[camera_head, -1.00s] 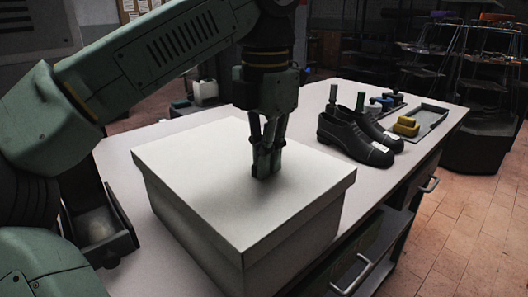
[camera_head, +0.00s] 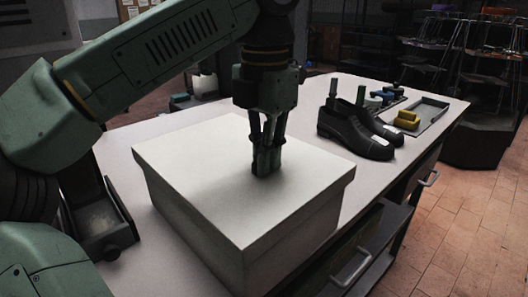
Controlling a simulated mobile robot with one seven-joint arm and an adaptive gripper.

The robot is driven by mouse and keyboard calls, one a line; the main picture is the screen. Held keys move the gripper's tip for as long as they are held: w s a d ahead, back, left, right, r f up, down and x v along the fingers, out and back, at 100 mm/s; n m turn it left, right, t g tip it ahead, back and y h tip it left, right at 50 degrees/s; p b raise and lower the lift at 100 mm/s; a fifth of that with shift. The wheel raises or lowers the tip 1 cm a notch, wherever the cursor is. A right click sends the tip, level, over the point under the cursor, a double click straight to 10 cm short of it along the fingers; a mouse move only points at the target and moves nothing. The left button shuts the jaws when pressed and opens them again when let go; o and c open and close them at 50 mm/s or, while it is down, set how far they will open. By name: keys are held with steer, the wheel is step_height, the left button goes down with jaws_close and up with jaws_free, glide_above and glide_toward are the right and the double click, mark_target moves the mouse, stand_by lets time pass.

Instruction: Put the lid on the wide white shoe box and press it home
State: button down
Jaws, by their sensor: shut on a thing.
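The wide white shoe box (camera_head: 290,262) stands on the near part of the bench. Its flat white lid (camera_head: 200,190) lies over the top, and its rim overhangs the box walls on the two sides I see. The lid looks about level; I cannot tell whether it is fully down, and its far sides are unclear. My gripper (camera_head: 267,162) points straight down at the middle of the lid, its fingers close together and shut on the lid, tips at its top surface. The exact grip spot is hidden by the fingers.
A pair of black shoes (camera_head: 358,134) stands right behind the box. Beyond them are a grey tray (camera_head: 432,112) and a yellow block (camera_head: 407,119). A drawer handle (camera_head: 352,268) sticks out at the bench's right side. Bare bench top shows left of the box.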

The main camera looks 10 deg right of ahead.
steer(key=shift+f, duration=0.15)
steer(key=shift+f+b, duration=0.55)
steer(key=shift+f, duration=0.35)
steer(key=shift+f, duration=0.2)
steer(key=shift+f+p, duration=0.55)
steer(key=shift+p, duration=0.2)
stand_by(4.0)
steer(key=c, duration=1.6)
jaws_free()
steer(key=o, duration=0.5)
steer(key=shift+r, duration=0.15)
